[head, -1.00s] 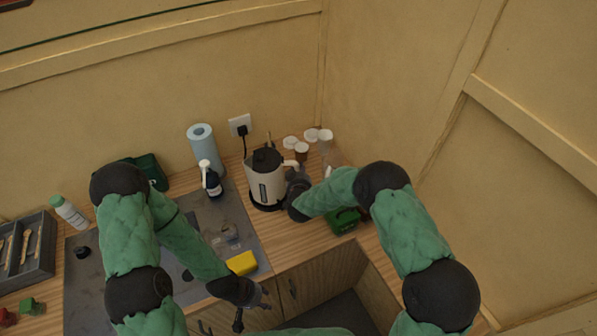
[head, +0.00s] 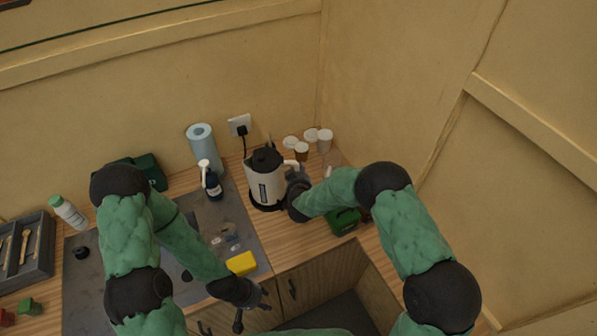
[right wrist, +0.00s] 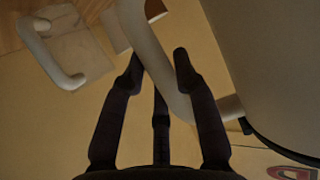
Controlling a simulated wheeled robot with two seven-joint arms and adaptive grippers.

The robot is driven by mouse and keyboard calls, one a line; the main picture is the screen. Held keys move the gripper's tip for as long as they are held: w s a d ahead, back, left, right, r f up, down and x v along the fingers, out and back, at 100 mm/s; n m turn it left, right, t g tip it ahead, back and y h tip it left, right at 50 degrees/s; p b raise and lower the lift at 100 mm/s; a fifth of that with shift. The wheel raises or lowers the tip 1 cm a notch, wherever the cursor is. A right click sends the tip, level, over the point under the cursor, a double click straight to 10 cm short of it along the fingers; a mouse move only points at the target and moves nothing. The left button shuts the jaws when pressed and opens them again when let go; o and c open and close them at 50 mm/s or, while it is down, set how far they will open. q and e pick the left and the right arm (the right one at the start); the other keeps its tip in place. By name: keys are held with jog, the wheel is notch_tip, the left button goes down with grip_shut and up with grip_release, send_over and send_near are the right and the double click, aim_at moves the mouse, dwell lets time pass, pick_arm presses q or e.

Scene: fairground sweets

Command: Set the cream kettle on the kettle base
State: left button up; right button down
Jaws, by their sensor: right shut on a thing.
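The cream kettle (head: 264,184), with a black lid and cream handle, stands upright near the back corner of the counter. It is over the black kettle base (head: 268,207), whose dark edge shows beneath it. I cannot tell whether a small gap is left between them. My right gripper (head: 297,181) is at the kettle's right side, shut on its handle. The right wrist view shows the handle (right wrist: 145,42) between my fingers (right wrist: 158,65) and the kettle body (right wrist: 265,60) at right. My left gripper (head: 254,306) is open and empty by the counter's front edge.
A yellow sponge (head: 241,263) is near the front edge.

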jog(key=shift+w+f+b, duration=0.1)
jog(key=shift+f+b, duration=0.4)
jog(key=shift+b, duration=0.05)
dwell(0.4)
jog(key=c, duration=1.2)
grip_release()
jog(key=shift+c, duration=0.2)
jog(key=shift+f, duration=0.15)
jog(key=p+v, duration=0.4)
jog(key=v, duration=0.7)
jog(key=shift+p, duration=0.4)
